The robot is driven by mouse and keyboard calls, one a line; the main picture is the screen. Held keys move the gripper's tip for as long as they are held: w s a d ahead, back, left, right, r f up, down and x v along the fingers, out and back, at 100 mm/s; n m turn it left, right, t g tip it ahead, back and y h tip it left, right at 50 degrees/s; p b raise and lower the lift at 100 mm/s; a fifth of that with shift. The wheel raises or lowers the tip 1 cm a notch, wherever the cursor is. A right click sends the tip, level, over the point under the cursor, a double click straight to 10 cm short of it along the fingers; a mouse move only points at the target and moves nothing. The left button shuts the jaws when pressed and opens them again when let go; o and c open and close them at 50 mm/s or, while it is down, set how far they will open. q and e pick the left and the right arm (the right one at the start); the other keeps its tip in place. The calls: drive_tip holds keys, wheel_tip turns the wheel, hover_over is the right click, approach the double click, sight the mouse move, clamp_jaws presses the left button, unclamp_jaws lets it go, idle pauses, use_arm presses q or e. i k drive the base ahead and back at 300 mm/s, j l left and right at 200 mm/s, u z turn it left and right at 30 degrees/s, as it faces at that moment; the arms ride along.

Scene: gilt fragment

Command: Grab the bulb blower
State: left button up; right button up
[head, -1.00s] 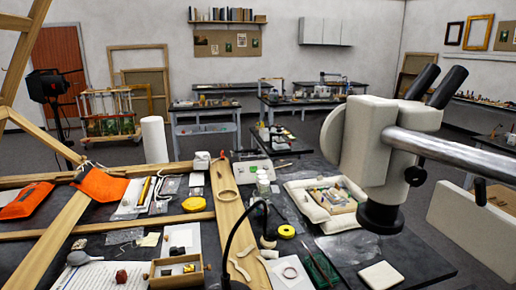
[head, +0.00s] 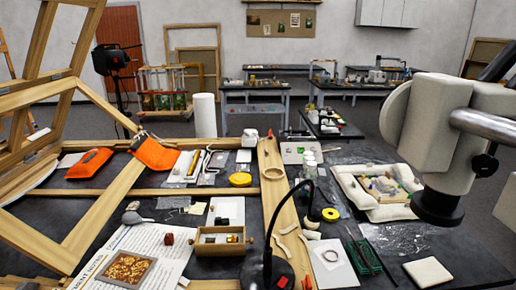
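A small grey rounded object with a narrow tip pointing right, which looks like the bulb blower (head: 132,217), lies on the dark worktable at the lower left in the head view. It lies just above the top edge of a printed sheet (head: 150,240), inside the area bounded by wooden bars. Nothing covers it. Neither of my grippers shows in the head view.
Wooden frame bars (head: 98,215) rise at left. A black gooseneck lamp (head: 268,235) stands at centre, a microscope (head: 445,140) at right.

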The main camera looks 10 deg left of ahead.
sight(140, 220)
drive_tip(key=u, duration=1.3)
drive_tip(key=j+z, duration=0.15)
drive_tip(key=j, duration=0.8)
drive_tip(key=k+j+z, duration=0.15)
drive_tip(key=j, duration=0.8)
